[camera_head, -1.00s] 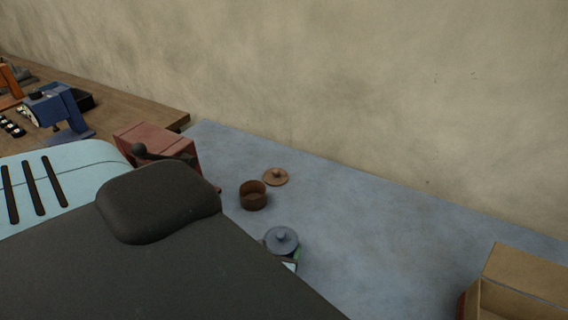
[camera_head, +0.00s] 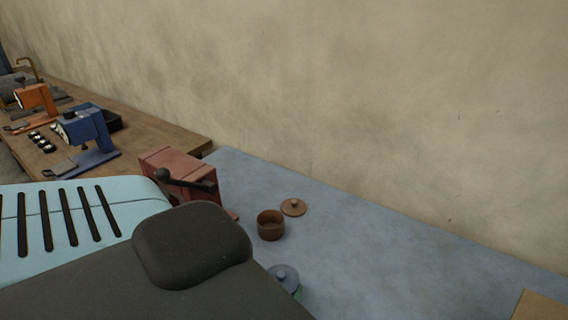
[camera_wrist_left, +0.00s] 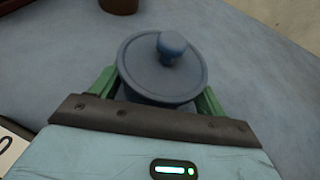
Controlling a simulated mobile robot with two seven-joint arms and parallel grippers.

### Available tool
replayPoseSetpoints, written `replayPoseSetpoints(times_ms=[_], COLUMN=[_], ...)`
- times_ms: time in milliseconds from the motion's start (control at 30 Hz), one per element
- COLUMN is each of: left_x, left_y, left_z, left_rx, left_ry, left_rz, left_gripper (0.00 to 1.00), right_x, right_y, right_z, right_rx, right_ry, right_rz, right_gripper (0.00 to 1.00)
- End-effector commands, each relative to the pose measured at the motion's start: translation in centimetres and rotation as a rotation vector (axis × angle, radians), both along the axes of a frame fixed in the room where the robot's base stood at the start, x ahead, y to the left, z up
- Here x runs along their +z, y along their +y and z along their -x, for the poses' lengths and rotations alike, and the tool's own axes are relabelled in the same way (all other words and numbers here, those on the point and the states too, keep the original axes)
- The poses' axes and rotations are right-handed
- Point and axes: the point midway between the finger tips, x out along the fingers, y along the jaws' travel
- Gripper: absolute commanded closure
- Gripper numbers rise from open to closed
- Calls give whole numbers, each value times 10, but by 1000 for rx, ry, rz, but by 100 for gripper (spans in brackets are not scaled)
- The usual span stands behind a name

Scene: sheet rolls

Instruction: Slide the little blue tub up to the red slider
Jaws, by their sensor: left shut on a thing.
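The little blue tub (camera_head: 283,275) has a round blue-grey lid with a knob. It is low in the head view, partly hidden by my dark arm. In the left wrist view the tub (camera_wrist_left: 160,75) stands between the green fingers of my left gripper (camera_wrist_left: 157,88), which is shut on it. A green finger of the left gripper (camera_head: 297,292) just shows in the head view. The only red thing that could be the slider is a red boxy body (camera_head: 178,168) with a dark knobbed lever, farther back and left of the tub. My right gripper is not in view.
A brown open pot (camera_head: 271,225) and its lid (camera_head: 293,207) stand behind the tub on the blue-grey surface (camera_head: 380,250). A wooden table (camera_head: 150,135) with a blue machine (camera_head: 88,132) and an orange one (camera_head: 36,97) is at left. A cardboard-coloured box (camera_head: 540,307) is at lower right. A wall runs behind.

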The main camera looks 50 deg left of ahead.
Motion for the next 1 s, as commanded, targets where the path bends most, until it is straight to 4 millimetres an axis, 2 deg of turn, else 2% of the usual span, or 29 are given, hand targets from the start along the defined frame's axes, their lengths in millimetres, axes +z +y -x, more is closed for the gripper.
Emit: replayPoseSetpoints(times_ms=[700, 1000], left_x=[-1, -1], left_y=[9, 11], left_z=[30, 35], left_rx=[1, 0], left_ry=[3, 3], left_rz=[0, 0], left_gripper=[48, 48], right_x=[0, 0], right_y=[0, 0], right_z=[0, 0], right_rx=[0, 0], right_ry=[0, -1], right_rz=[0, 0], right_gripper=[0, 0])
